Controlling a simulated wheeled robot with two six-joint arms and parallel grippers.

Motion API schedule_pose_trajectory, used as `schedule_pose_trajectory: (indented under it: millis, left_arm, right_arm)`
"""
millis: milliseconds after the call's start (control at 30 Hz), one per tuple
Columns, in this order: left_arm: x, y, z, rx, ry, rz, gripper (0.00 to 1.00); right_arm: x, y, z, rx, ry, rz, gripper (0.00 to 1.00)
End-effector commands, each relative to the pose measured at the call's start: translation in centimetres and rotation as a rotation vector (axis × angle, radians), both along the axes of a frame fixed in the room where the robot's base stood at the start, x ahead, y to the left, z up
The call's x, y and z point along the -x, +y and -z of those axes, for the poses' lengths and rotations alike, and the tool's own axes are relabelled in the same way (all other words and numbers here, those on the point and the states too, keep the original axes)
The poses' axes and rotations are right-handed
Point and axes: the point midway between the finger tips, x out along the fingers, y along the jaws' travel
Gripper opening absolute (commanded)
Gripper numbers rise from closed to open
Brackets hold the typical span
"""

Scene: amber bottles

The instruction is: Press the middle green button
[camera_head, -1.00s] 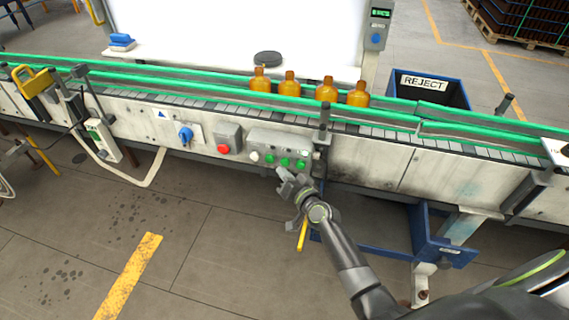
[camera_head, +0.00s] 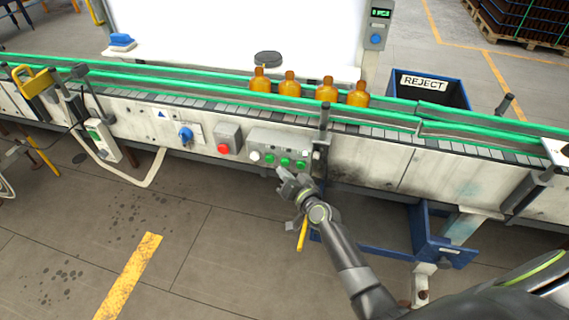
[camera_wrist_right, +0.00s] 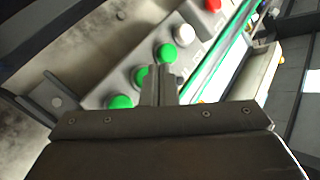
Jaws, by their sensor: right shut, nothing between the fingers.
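Three green buttons sit in a row on a grey control box (camera_head: 262,141) on the conveyor's front. The middle green button (camera_head: 285,162) lies between the left green button (camera_head: 270,158) and the right green button (camera_head: 301,164). My right gripper (camera_head: 281,173) is shut and empty, its tip just below the middle button. In the right wrist view, the shut fingers (camera_wrist_right: 160,72) partly cover the middle green button (camera_wrist_right: 140,76); the other green buttons show at either side. I cannot tell whether the fingertips touch it. My left gripper is not in view.
A white button (camera_head: 254,156) is on the same box, left of the green ones. A red button (camera_head: 223,148) and a blue knob (camera_head: 185,135) are further left. Several amber bottles (camera_head: 326,90) stand on the conveyor. A blue reject bin (camera_head: 440,92) stands behind it.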

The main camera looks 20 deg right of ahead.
Motion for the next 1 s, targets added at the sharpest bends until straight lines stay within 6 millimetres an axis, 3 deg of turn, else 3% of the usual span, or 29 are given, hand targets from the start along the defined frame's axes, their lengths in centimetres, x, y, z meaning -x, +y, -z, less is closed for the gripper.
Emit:
schedule_pose_trajectory:
  millis: [1000]
  left_arm:
    - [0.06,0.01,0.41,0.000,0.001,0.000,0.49]
  right_arm:
    - [-0.84,-0.57,-0.02,0.001,0.000,0.000,0.00]
